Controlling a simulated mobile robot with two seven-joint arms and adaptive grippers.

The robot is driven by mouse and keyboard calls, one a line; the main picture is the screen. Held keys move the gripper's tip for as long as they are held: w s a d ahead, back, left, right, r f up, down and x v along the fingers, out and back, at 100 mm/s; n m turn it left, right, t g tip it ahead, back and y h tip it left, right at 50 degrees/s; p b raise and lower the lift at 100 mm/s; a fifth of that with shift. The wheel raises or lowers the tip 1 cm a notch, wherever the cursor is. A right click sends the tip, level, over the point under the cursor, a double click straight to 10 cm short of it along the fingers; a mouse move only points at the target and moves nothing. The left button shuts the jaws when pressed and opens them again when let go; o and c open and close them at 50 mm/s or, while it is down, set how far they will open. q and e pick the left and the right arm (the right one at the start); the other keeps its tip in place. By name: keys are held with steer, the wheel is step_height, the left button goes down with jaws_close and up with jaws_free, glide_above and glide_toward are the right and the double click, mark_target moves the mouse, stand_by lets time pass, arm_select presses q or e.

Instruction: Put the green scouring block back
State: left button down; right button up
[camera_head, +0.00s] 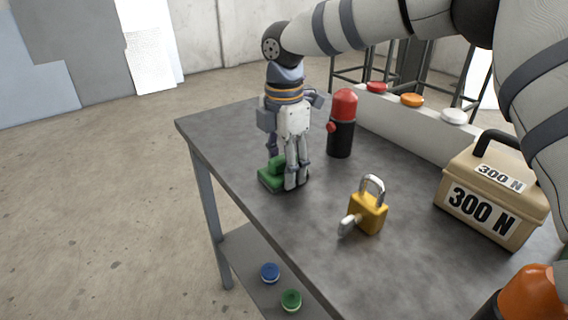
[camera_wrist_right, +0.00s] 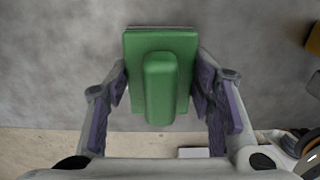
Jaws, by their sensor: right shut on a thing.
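The green scouring block (camera_head: 270,178) is at the left part of the grey table (camera_head: 250,135), near its edge. It has a flat base and a raised green grip along its middle. My right gripper (camera_head: 292,183) points down over it and partly hides it. In the right wrist view the block (camera_wrist_right: 161,75) sits between the two fingers of my right gripper (camera_wrist_right: 162,88), which are shut on it. The block is at or just above the tabletop; I cannot tell which. My left gripper is not in view.
A red-topped black bottle (camera_head: 342,125) stands close right of my gripper. A tan 300 N box (camera_head: 490,195) is at the right. A ledge with coloured buttons (camera_head: 411,100) runs behind. Blue (camera_head: 270,272) and green (camera_head: 291,299) discs sit on the lower shelf.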

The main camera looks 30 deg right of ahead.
steer(key=o, duration=1.2)
step_height(320, 180, up, 12)
steer(key=shift+r, duration=0.1)
